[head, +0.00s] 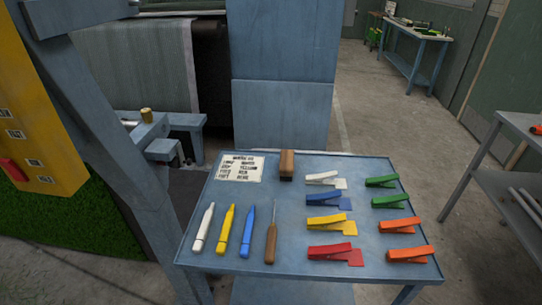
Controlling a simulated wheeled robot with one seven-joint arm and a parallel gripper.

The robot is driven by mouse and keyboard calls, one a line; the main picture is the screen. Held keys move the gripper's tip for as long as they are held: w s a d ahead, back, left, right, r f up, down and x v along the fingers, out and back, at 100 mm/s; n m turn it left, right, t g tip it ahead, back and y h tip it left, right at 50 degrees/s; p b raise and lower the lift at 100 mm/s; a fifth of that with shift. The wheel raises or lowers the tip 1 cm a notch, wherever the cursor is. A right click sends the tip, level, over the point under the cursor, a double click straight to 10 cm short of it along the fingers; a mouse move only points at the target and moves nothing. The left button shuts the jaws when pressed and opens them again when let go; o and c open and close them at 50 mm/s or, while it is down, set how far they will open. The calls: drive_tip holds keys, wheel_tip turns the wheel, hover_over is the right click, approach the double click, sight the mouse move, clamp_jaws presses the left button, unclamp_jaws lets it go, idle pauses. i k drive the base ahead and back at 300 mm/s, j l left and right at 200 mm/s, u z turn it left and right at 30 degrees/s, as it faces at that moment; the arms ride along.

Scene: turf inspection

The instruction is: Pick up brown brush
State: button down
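The brown brush (287,161) appears to be the small wooden block with a dark lower part, near the back edge of the blue table (215,257), right of a printed paper card. A brown wooden-handled tool (271,244) with a thin metal tip lies nearer the front. My gripper is not in view.
The card (240,168) lies at the table's back left. White (203,228), yellow (226,229) and blue (247,231) markers lie at the left. Several coloured clips (331,223) fill the right. A blue machine frame (110,120) rises close to the table's left. Concrete floor (385,115) is clear behind.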

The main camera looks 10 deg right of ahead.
sight(287, 158)
drive_tip(key=i+j+z, duration=0.1)
drive_tip(key=i+j, duration=0.25)
drive_tip(key=i, duration=0.15)
drive_tip(key=i+j, duration=0.4)
drive_tip(key=i+l+z, duration=0.05)
